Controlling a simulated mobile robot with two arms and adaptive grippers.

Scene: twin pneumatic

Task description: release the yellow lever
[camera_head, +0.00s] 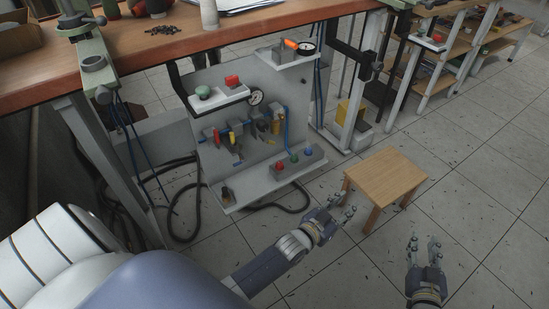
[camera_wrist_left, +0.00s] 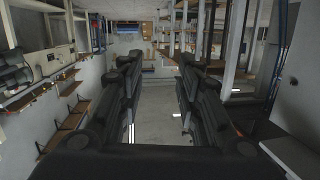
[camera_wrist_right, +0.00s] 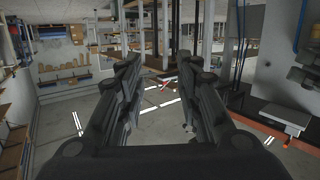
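A grey pneumatic panel (camera_head: 207,165) stands below the workbench in the head view, with small valves and fittings across its middle. My right gripper (camera_head: 424,245) is open and empty, farther right over the floor. Both wrist views show spread fingers with nothing between them.
A small wooden stool (camera_head: 388,178) stands between the panel and my right gripper. A lower shelf (camera_head: 262,187) with coloured buttons juts from the panel. Dark hoses (camera_head: 290,208) lie around its base. The wooden workbench (camera_head: 150,55) is above.

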